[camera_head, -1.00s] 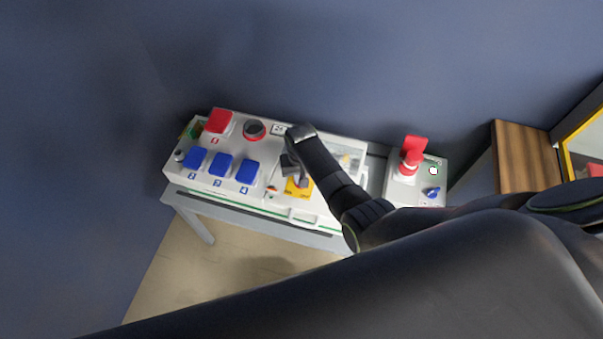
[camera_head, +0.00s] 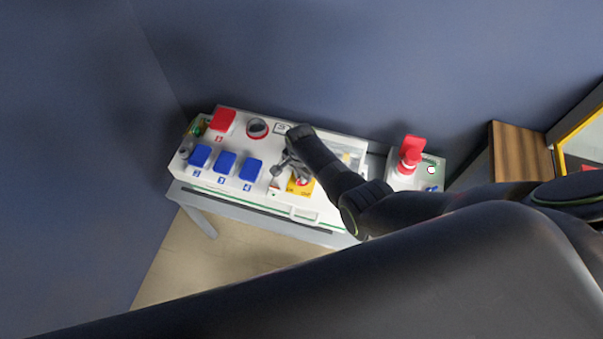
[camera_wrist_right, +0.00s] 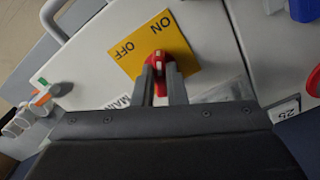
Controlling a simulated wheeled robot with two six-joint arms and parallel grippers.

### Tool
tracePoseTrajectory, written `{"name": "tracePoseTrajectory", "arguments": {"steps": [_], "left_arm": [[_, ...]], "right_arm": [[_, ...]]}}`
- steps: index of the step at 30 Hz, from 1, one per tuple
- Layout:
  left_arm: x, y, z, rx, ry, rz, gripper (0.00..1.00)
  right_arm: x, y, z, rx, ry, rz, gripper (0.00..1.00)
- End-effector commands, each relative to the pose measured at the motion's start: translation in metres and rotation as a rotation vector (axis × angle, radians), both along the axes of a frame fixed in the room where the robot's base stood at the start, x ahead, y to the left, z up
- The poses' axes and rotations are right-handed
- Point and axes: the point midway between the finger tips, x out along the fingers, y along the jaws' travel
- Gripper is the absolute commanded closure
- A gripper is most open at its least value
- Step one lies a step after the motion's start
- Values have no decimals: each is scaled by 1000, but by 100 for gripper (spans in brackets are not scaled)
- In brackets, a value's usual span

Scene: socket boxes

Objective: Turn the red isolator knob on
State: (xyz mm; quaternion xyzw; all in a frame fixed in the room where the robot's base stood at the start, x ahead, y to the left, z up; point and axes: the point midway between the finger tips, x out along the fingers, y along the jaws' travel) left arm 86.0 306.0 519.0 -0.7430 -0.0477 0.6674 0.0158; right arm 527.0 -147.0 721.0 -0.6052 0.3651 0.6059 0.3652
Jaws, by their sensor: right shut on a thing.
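The red isolator knob (camera_wrist_right: 158,80) sits on a yellow plate (camera_wrist_right: 130,45) marked ON and OFF. In the right wrist view, its handle lies between the fingers of my right gripper (camera_wrist_right: 159,67), which is shut on it. The handle's tip points up the picture, between the OFF and ON words. In the head view, my right gripper (camera_head: 291,171) is over the yellow plate (camera_head: 307,191), and only a little of the red knob (camera_head: 302,181) shows. My left gripper is not in view.
The white panel (camera_head: 280,205) stands on a grey table against a blue wall. It carries blue covered sockets (camera_head: 225,162), a red one (camera_head: 222,121) and a round red socket (camera_head: 257,128). A box with a red plug (camera_head: 410,155) stands to the right. A wooden-topped cabinet (camera_head: 522,150) is farther right.

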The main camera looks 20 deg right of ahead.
Motion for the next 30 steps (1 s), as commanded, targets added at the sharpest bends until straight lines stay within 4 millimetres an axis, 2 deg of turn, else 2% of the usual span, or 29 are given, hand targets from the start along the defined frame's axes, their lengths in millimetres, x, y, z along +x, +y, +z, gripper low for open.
{"name": "tracePoseTrajectory", "arguments": {"steps": [6, 13, 30], "left_arm": [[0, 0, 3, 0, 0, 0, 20], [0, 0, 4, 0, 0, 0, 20], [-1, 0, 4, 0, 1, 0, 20]], "right_arm": [[2, 0, 1, -1, -3, -155, 100], [2, 0, 1, -1, -3, -260, 100], [2, 0, 0, -2, -2, -312, 100]]}}
